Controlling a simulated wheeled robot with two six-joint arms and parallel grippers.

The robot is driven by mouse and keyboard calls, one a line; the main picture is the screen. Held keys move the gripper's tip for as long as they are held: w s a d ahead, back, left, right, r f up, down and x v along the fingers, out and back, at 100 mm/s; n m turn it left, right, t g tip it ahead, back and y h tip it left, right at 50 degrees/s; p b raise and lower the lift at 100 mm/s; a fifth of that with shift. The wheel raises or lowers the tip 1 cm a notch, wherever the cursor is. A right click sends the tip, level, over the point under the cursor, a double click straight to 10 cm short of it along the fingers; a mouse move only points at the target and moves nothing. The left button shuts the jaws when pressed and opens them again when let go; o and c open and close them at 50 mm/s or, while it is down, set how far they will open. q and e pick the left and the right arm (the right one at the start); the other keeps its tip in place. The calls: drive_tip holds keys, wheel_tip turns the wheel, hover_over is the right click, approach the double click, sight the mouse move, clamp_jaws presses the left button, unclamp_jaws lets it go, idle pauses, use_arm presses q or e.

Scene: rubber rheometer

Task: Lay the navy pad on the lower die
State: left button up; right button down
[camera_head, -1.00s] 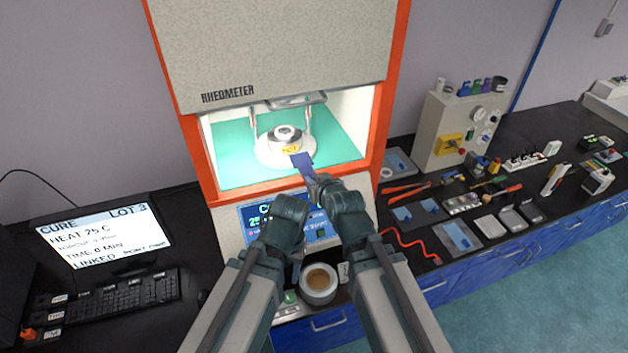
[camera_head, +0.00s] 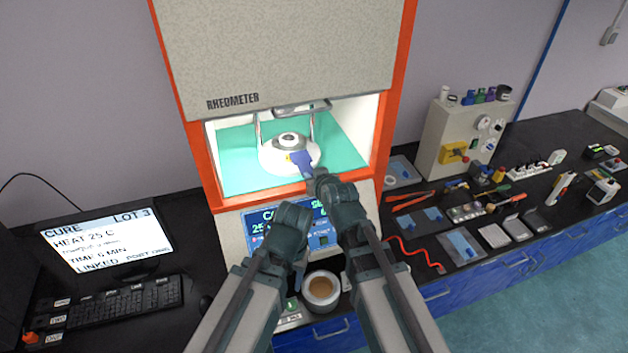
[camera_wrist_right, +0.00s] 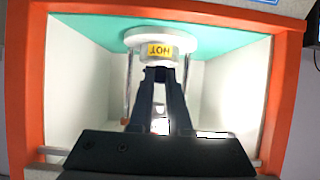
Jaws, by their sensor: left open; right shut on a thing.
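The navy pad (camera_head: 301,160) is in the tips of my right gripper (camera_head: 311,175), inside the lit rheometer chamber. It shows in front of the lower die (camera_head: 288,138), a round white piece with a dark centre on a wide white base, and covers part of that base's front right. I cannot tell whether the pad touches it. In the right wrist view the gripper (camera_wrist_right: 160,75) points at the die's yellow HOT label (camera_wrist_right: 160,50); the pad is not clear there. My left gripper (camera_head: 298,278) is open, low in front of the machine's panel, and partly hidden by its own wrist.
The orange chamber frame (camera_head: 205,165) borders the opening, and a metal bracket (camera_head: 302,107) hangs above the die. A round container (camera_head: 320,290) stands below the panel. The right bench holds tools, trays and a control box (camera_head: 455,145); a keyboard and monitor (camera_head: 108,240) are at left.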

drive_tip(key=w+a+f+b, duration=0.1)
drive_tip(key=w+a, duration=0.1)
drive_tip(key=w, duration=0.5)
drive_tip(key=w+a+f+b, duration=0.1)
drive_tip(key=w+a, duration=0.1)
drive_tip(key=w, duration=0.5)
drive_tip(key=shift+a, duration=0.3)
idle(1.3)
drive_tip(key=shift+w, duration=0.1)
drive_tip(key=c, duration=0.8)
unclamp_jaws()
drive_tip(key=shift+s+d+r+p, duration=0.2)
drive_tip(key=shift+s+d, duration=0.4)
drive_tip(key=shift+s, duration=1.3)
drive_tip(key=shift+s+d+r+p, duration=0.15)
drive_tip(key=shift+s+d, duration=0.5)
drive_tip(key=shift+s, duration=1.3)
drive_tip(key=shift+s+d+r+p, duration=0.2)
drive_tip(key=shift+s+d, duration=0.4)
drive_tip(key=shift+s, duration=1.3)
